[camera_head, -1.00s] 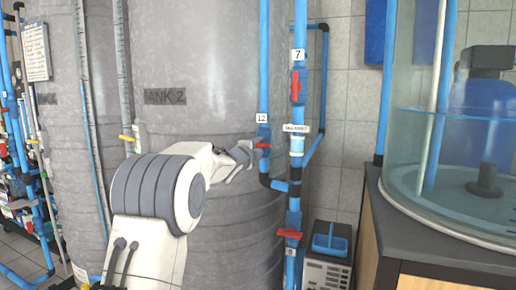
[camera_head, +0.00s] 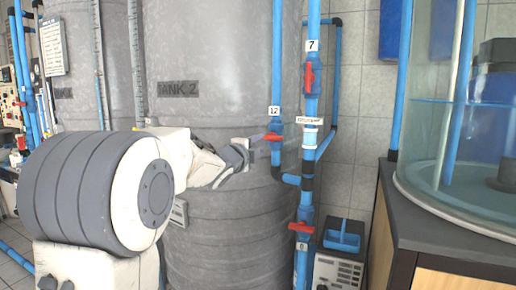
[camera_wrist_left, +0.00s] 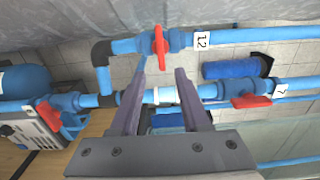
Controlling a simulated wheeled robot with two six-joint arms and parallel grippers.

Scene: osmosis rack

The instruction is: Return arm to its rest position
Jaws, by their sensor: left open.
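My left gripper (camera_head: 246,154) is in front of the grey tank at the left of the valve marked 12, apart from its red handle (camera_head: 273,137) in the picture. In the left wrist view the left gripper (camera_wrist_left: 160,72) has its two fingers spread, with nothing between them. Beyond the fingertips in that view is the red handle of valve 12 (camera_wrist_left: 159,46). My left arm's large grey and white joint fills the lower left of the head view and hides part of the tank. My right gripper is not in view.
Valve 7's red handle (camera_head: 309,77) stands upright on the blue pipe, and a lower red valve (camera_head: 302,228) is below. Tank 2 (camera_head: 215,110) stands close behind my arm. A glass tank (camera_head: 455,130) sits on a dark counter (camera_head: 455,240) at the right.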

